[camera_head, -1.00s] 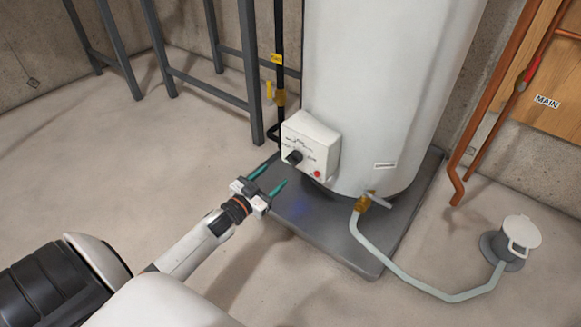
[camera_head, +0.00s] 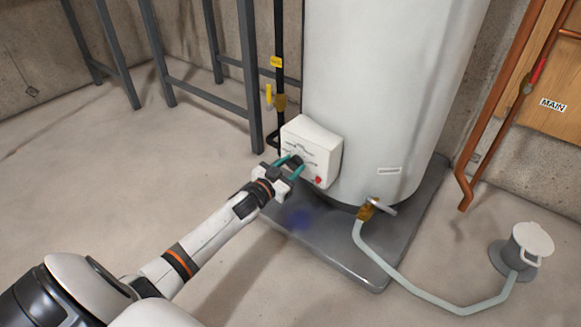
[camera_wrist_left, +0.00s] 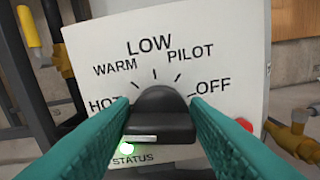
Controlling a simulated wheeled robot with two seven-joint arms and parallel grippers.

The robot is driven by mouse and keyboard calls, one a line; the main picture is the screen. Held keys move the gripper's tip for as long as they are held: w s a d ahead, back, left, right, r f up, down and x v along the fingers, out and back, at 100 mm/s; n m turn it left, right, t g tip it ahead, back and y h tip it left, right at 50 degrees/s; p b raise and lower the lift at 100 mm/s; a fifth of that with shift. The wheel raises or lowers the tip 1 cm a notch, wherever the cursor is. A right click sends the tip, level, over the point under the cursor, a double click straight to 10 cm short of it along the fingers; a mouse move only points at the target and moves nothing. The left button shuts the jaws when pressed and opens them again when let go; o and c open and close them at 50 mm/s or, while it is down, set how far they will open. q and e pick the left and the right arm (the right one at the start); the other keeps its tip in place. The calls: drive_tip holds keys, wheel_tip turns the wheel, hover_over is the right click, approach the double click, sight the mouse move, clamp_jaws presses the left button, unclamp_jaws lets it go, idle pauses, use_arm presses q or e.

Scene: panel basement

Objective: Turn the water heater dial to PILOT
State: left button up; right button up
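The white control box (camera_head: 311,150) is on the lower front of the water heater (camera_head: 380,90). Its black dial (camera_head: 296,161) also shows in the left wrist view (camera_wrist_left: 160,108), ringed by HOT, WARM, LOW, PILOT and OFF. A pale bar marks the dial's near face; I cannot tell which label the dial points at. My left gripper (camera_head: 288,165) is open at the dial, one teal finger on each side. In the left wrist view the gripper (camera_wrist_left: 160,115) straddles the dial; contact is unclear. A green status light (camera_wrist_left: 127,148) is lit. My right gripper is not in view.
A red button (camera_wrist_left: 244,124) is on the box, right of the dial. A black pipe with a yellow-handled valve (camera_head: 279,100) stands left of the box. A brass drain valve (camera_head: 368,208) and hose are below right. Grey metal legs (camera_head: 250,75) stand behind left.

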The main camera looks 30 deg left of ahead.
use_arm(q)
drive_tip(key=c, duration=0.5)
drive_tip(key=shift+c, duration=0.2)
